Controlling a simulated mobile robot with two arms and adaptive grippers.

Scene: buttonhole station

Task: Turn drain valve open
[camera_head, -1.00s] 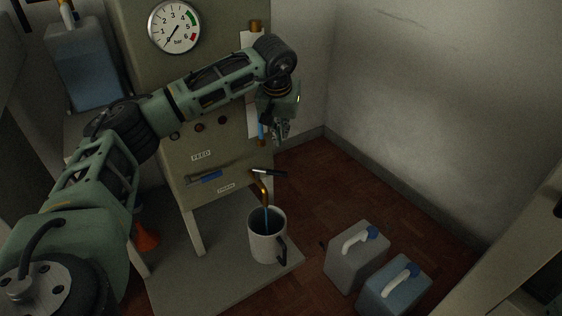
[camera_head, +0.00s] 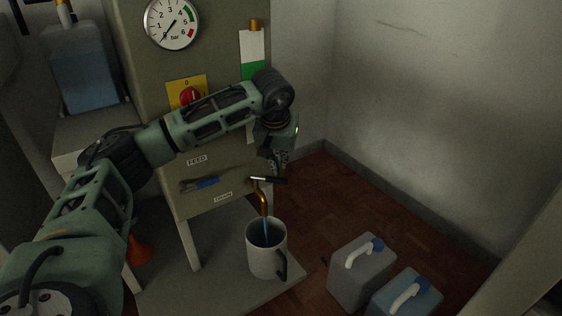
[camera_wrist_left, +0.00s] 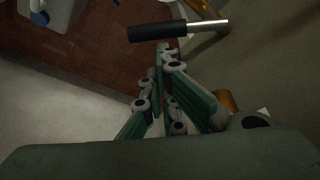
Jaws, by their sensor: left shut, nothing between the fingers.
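The drain valve has a lever with a black grip (camera_head: 268,180) on a brass spout (camera_head: 262,200), beside the DRAIN label (camera_head: 223,197). The lever points right, roughly level. A thin blue stream runs from the spout into a white mug (camera_head: 268,257). My left gripper (camera_head: 279,168) is shut and empty, pointing down just above the grip's right part. In the left wrist view its fingertips (camera_wrist_left: 166,50) are close to the black grip (camera_wrist_left: 157,32); I cannot tell whether they touch. My right gripper is not in view.
A blue-handled feed lever (camera_head: 207,183) sits left of the drain lever. A red knob (camera_head: 190,96) and a pressure gauge (camera_head: 171,22) are higher on the cabinet. Two jugs (camera_head: 360,272) (camera_head: 405,296) stand on the floor at right. The floor between the mug and the jugs is clear.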

